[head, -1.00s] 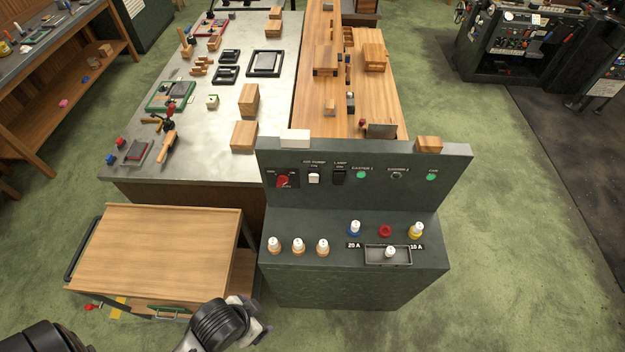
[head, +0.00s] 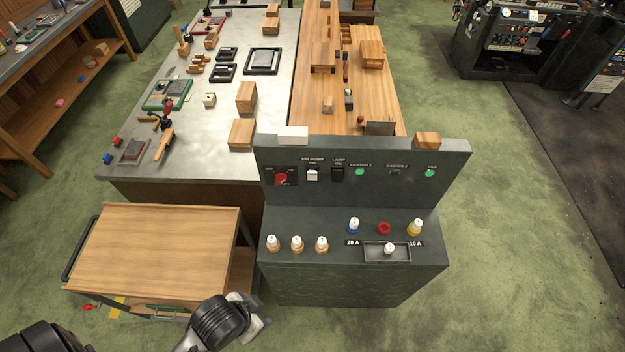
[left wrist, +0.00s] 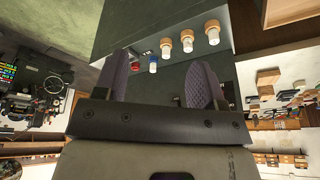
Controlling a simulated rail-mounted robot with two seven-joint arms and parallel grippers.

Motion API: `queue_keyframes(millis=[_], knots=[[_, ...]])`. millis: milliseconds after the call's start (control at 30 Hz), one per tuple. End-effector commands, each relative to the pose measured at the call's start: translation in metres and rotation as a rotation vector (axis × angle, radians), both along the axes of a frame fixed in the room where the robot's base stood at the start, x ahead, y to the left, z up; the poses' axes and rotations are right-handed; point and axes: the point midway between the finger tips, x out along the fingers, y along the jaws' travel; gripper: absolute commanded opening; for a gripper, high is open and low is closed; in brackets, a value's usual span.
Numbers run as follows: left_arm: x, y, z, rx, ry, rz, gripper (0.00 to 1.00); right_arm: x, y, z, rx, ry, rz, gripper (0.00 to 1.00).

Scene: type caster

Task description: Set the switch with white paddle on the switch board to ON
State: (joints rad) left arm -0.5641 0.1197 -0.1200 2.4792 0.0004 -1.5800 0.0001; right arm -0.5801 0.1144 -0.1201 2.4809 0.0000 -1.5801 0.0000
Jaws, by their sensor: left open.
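The switch board (head: 450,190) is a dark grey upright panel on a console. Its switch with white paddle (head: 312,175) sits on the left half, under an "ON" label. The paddle's exact tilt is too small to tell. A switch with black paddle (head: 338,175) is just right of it. My left gripper (head: 263,318) is low in front of the console's left side, apart from the board. In the left wrist view my left gripper (left wrist: 160,70) has its two fingers spread with nothing between them. The white paddle cannot be made out there. My right gripper is not in view.
Several white-topped fuses (head: 297,243) and a grey tray (head: 374,257) are on the console's ledge. A wooden-topped cart (head: 155,250) stands to the left. Floor right of the console is clear.

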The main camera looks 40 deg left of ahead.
Motion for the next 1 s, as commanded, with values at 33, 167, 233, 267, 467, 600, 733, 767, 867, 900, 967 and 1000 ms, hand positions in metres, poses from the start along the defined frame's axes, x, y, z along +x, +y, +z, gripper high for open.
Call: queue_keyframes(millis=[33,167,233,267,467,600,733,767,867,900,967,1000], knots=[[0.006,0.000,-0.010,0.000,-0.015,0.000,0.59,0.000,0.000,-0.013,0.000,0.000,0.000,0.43],[0.028,0.000,-0.029,0.002,-0.069,-0.001,0.47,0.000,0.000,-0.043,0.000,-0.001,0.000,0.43],[0.043,0.001,-0.039,0.004,-0.108,-0.002,0.40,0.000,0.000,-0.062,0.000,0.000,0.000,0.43],[0.049,0.001,-0.043,0.004,-0.125,-0.003,0.37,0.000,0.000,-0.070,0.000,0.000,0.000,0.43],[0.090,-0.001,-0.066,0.009,-0.237,-0.017,0.18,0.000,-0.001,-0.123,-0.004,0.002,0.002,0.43],[0.117,-0.004,-0.084,0.013,-0.301,-0.031,0.04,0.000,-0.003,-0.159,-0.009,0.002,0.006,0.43],[0.142,-0.005,-0.103,0.028,-0.353,-0.041,0.00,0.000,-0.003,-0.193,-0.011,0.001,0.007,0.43],[0.148,-0.005,-0.108,0.035,-0.365,-0.041,0.00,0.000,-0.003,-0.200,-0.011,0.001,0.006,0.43],[0.167,-0.002,-0.123,0.071,-0.401,-0.036,0.00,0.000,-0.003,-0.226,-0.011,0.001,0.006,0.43],[0.175,0.000,-0.129,0.090,-0.417,-0.032,0.00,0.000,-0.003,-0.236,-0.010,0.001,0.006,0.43],[0.187,0.003,-0.138,0.123,-0.441,-0.022,0.00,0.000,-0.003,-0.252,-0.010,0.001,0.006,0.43],[0.196,0.006,-0.143,0.148,-0.459,-0.015,0.00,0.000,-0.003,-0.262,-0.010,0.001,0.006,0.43]])
